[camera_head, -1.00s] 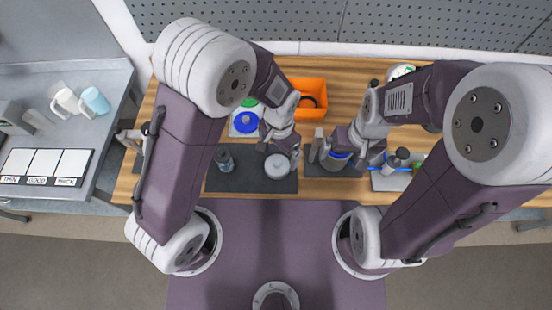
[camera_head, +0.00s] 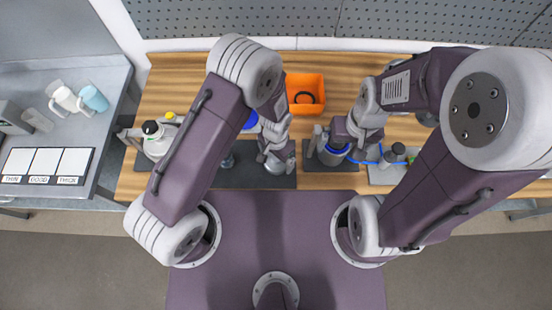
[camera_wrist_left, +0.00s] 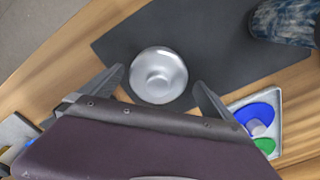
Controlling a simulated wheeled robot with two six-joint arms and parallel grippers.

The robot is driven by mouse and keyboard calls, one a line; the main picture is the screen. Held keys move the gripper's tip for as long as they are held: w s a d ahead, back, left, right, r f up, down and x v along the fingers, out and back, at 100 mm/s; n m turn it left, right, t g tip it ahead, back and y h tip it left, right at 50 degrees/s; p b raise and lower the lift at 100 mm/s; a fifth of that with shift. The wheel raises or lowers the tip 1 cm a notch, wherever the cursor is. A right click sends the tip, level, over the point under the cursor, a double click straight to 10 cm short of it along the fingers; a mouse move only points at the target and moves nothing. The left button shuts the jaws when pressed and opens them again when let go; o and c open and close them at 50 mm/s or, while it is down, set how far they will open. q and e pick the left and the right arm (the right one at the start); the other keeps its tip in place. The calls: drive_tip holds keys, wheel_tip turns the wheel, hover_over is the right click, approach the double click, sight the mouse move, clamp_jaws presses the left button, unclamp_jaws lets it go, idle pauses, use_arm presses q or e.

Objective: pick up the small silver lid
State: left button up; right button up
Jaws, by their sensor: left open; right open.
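The small silver lid (camera_wrist_left: 158,75) is round with a raised centre and lies on a dark mat (camera_wrist_left: 205,35) in the left wrist view. In the head view the lid (camera_head: 275,168) shows only partly under my left gripper (camera_head: 276,158). My left gripper, also in the left wrist view (camera_wrist_left: 158,85), is open with one finger on each side of the lid. I cannot tell its height above the mat. My right gripper (camera_head: 336,146) is open at a silver can with a blue band (camera_head: 334,155) on the right dark mat.
An orange bin (camera_head: 305,88) with a black ring in it stands behind the grippers. A dark speckled jar (camera_wrist_left: 283,22) stands near the lid. A tray with blue and green discs (camera_wrist_left: 257,117) is close by. A white bottle (camera_head: 155,140) stands at the left.

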use_arm(q)
drive_tip(key=shift+s+d+r, duration=0.1)
drive_tip(key=shift+s+d, duration=0.05)
drive_tip(key=c, duration=1.8)
drive_tip(key=shift+c, duration=1.2)
wheel_tip(320, 180, up, 10)
drive_tip(key=shift+b, duration=0.75)
